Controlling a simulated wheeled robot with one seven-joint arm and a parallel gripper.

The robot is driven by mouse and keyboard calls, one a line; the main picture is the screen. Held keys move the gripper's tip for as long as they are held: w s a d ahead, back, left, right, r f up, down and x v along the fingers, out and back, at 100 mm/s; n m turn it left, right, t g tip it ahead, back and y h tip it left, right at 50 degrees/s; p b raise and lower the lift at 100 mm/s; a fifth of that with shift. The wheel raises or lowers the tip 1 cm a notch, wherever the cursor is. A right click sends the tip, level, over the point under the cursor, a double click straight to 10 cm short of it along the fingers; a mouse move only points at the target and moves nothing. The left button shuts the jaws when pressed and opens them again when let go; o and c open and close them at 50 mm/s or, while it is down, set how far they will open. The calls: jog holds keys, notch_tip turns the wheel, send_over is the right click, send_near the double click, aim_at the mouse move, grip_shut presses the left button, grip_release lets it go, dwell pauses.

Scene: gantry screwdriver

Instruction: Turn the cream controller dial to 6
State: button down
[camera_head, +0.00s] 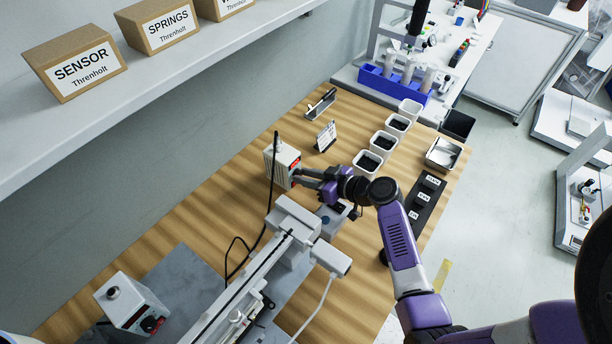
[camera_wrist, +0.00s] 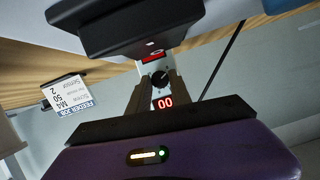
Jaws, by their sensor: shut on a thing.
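The cream controller (camera_head: 283,165) stands on the wooden bench beside the gantry, with a cable rising past it. My gripper (camera_head: 297,177) reaches its front face from the right. In the wrist view, my gripper's fingers (camera_wrist: 160,85) are shut on the black dial (camera_wrist: 160,78). A red display (camera_wrist: 165,103) on the controller reads 00, and a red strip (camera_wrist: 152,57) lies on the other side of the dial. The dial itself is hidden by my gripper in the head view, and its pointer setting is too small to tell.
A second controller (camera_head: 133,303) with a black knob stands front left. The gantry rail (camera_head: 245,290) lies close to my gripper. A job card (camera_head: 326,136) stands behind, also in the wrist view (camera_wrist: 68,95). White bins (camera_head: 368,162) stand to the right.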

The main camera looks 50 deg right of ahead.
jog(key=shift+d+f+m+y+b, duration=0.15)
jog(key=shift+m+y+b, duration=0.35)
jog(key=shift+m+b, duration=0.35)
jog(key=m+y+b, duration=0.2)
jog(key=m, duration=0.1)
jog(key=shift+d+f+b, duration=0.1)
jog(key=shift+b, duration=0.3)
jog(key=m+t+y+b, duration=0.1)
jog(key=m, duration=0.1)
jog(key=shift+d+m+b, duration=0.15)
jog(key=shift+m+b, duration=0.2)
jog(key=shift+b, duration=0.05)
jog(key=shift+f+m+t+y+b, duration=0.1)
jog(key=shift+m+t+y+b, duration=0.55)
jog(key=shift+m, duration=0.85)
jog(key=shift+y, duration=0.25)
